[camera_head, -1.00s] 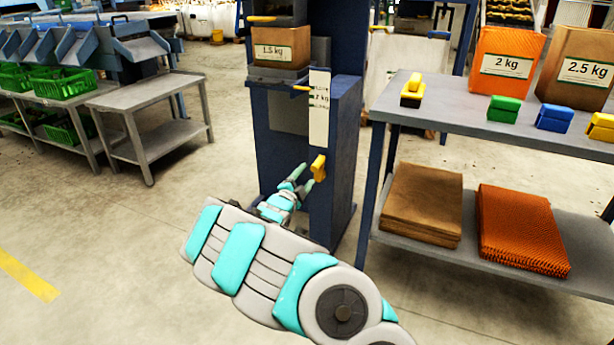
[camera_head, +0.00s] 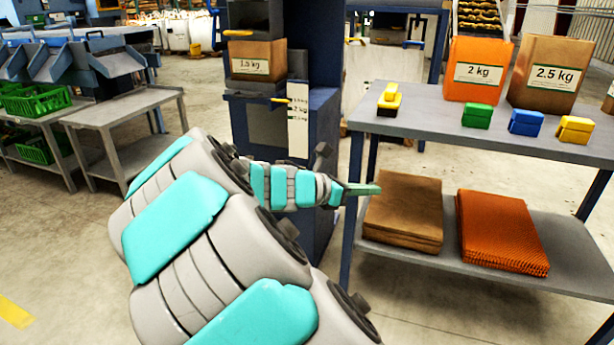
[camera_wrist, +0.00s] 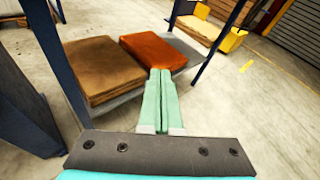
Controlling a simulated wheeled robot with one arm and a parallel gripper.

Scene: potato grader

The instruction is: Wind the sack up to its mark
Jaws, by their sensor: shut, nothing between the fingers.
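The brown sack (camera_head: 258,60) labelled 1.5 kg sits in the blue machine (camera_head: 318,110), under its grey box. A white scale strip (camera_head: 298,120) with weight marks hangs on the machine's front, with a yellow pointer (camera_head: 281,100) at its upper left. The yellow handle on the machine's side is hidden behind my arm in the head view. My gripper (camera_head: 376,190) is shut and empty, to the right of the machine and near the table's lower shelf. In the wrist view my gripper (camera_wrist: 160,75) points towards the stacks on that shelf.
A table (camera_head: 420,122) at the right bears an orange 2 kg sack (camera_head: 477,72), a brown 2.5 kg sack (camera_head: 545,76) and several coloured blocks. Its lower shelf holds brown sacks (camera_head: 404,205) and orange nets (camera_head: 502,232). A grey side table (camera_head: 130,110) stands at left.

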